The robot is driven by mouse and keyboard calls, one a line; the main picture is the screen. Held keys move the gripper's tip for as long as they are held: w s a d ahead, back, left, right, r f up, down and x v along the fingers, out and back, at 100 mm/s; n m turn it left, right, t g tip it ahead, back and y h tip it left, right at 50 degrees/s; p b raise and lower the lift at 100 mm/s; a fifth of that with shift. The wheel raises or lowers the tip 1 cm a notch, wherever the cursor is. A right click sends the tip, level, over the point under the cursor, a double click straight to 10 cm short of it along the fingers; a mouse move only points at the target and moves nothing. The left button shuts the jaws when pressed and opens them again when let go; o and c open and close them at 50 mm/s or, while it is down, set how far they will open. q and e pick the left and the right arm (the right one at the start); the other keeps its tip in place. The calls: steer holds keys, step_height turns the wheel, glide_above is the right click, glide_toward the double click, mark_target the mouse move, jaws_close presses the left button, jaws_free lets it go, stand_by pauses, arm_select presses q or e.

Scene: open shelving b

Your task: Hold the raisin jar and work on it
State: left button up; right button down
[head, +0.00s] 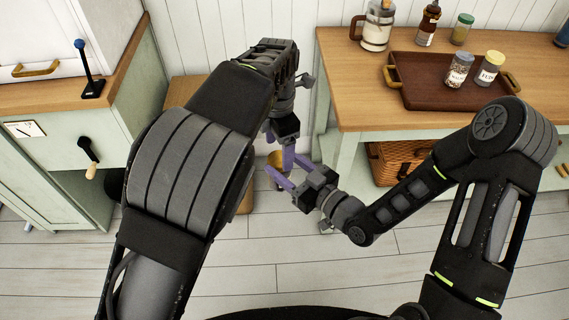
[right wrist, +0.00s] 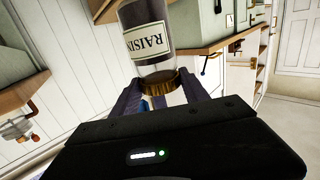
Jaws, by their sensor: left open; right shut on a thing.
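The raisin jar (right wrist: 146,35) is a clear glass jar with a white RAISIN label, shown upside down in the right wrist view. Its gold lid (right wrist: 157,80) sits between the fingers of my right gripper (right wrist: 163,94), which is shut on it. In the head view only a small gold part of the jar (head: 275,159) shows behind the purple fingers; the rest is hidden. My right gripper (head: 281,166) reaches in from the right. My left gripper (head: 279,147) is open, pointing down close beside the right one. I cannot tell whether it touches the jar.
A brown tray (head: 420,98) with two labelled jars (head: 460,70) stands on the right counter (head: 350,110). A wicker basket (head: 395,160) is on the shelf below. A cabinet with a lever (head: 88,72) stands left.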

arm_select(q)
steer(key=shift+f, duration=1.5)
steer(key=c, duration=1.4)
steer(key=o, duration=1.5)
steer(key=shift+r, duration=2.25)
steer(key=shift+c, duration=0.5)
step_height(320, 180, up, 4)
steer(key=shift+f, duration=0.2)
